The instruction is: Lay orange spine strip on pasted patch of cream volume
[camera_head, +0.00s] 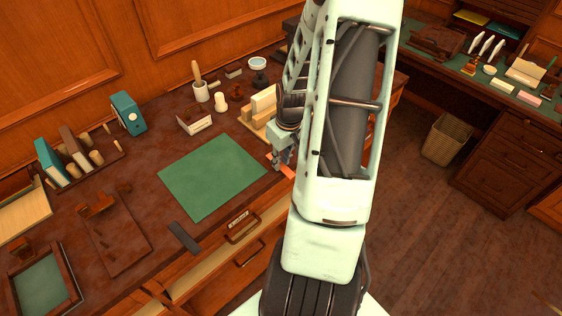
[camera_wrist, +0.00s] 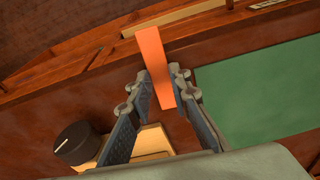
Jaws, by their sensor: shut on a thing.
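The orange spine strip (camera_wrist: 151,48) is a flat, narrow piece in the wrist view, held between the fingertips of my gripper (camera_wrist: 163,78). Its far end sticks out past the fingers. In the head view, my gripper (camera_head: 282,160) is at the right of the green mat, and the orange strip (camera_head: 288,172) shows beneath it near the desk's front edge. A cream block (camera_head: 263,101) in a wooden holder stands just behind my gripper and may be the cream volume. My arm partly hides it, and no pasted patch can be made out.
The green mat (camera_head: 212,176) lies bare on the dark desk (camera_head: 150,180). Behind it stand a pot with a brush (camera_head: 201,91), a white candle-like piece (camera_head: 221,102) and a small card box (camera_head: 195,122). A teal box (camera_head: 128,113) stands further left. A drawer (camera_head: 240,225) is below the front edge.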

